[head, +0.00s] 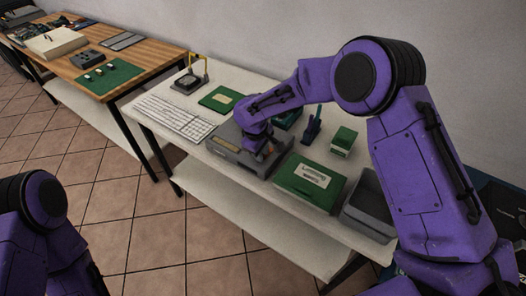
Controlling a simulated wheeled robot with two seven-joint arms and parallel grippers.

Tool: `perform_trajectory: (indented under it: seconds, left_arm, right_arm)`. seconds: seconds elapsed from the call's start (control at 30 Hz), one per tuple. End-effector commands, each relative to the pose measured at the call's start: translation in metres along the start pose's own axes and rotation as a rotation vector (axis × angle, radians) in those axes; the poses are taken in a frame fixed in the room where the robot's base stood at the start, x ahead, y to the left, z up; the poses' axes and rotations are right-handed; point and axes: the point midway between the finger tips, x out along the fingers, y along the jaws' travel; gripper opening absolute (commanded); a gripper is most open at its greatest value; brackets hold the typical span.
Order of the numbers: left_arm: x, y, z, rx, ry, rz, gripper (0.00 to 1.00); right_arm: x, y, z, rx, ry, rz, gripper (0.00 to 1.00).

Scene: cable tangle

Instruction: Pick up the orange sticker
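I cannot clearly make out an orange sticker in the head view. My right gripper (264,148) points down at the top of a grey box-shaped device (232,154) on the white table. A small reddish patch shows by the fingertips, too small and covered to identify. The gripper hides part of the device's top, and I cannot see whether its fingers are apart or closed. A dull yellow label (228,143) lies on the device, left of the gripper. Only part of my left arm shows at the lower left; its gripper is out of view.
A white keyboard (176,118) and a green pad (219,99) lie left of the device. A green box (309,183) with a white label, a small green box (343,140) and a grey bin (369,207) stand right. A wooden table (150,55) stands behind left.

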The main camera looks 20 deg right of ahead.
Motion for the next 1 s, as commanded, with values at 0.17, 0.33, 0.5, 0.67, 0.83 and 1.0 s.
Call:
perform_trajectory:
  seconds: [0.17,0.33,0.5,0.67,0.83,1.0]
  left_arm:
    - [0.001,0.0,0.0,0.0,0.0,0.0,0.43]
    - [0.001,0.0,0.0,0.0,0.0,0.0,0.43]
    - [0.001,0.0,0.0,0.0,0.0,0.0,0.43]
    - [0.001,0.0,0.001,0.0,0.0,0.0,0.43]
    - [0.005,0.0,0.002,0.0,0.0,0.0,0.43]
    - [0.017,0.002,0.007,0.0,0.0,0.0,0.43]
  right_arm:
    - [0.0,0.0,0.0,0.0,0.0,0.0,0.1]
    - [0.0,0.0,0.0,0.001,0.001,0.0,0.0]
    - [0.0,0.0,0.0,0.0,0.001,0.0,0.0]
    - [-0.004,0.001,-0.001,0.001,0.002,0.0,0.0]
    - [-0.029,0.007,-0.001,0.002,0.005,0.002,0.0]
    - [-0.079,-0.021,-0.009,-0.003,0.004,0.005,0.0]
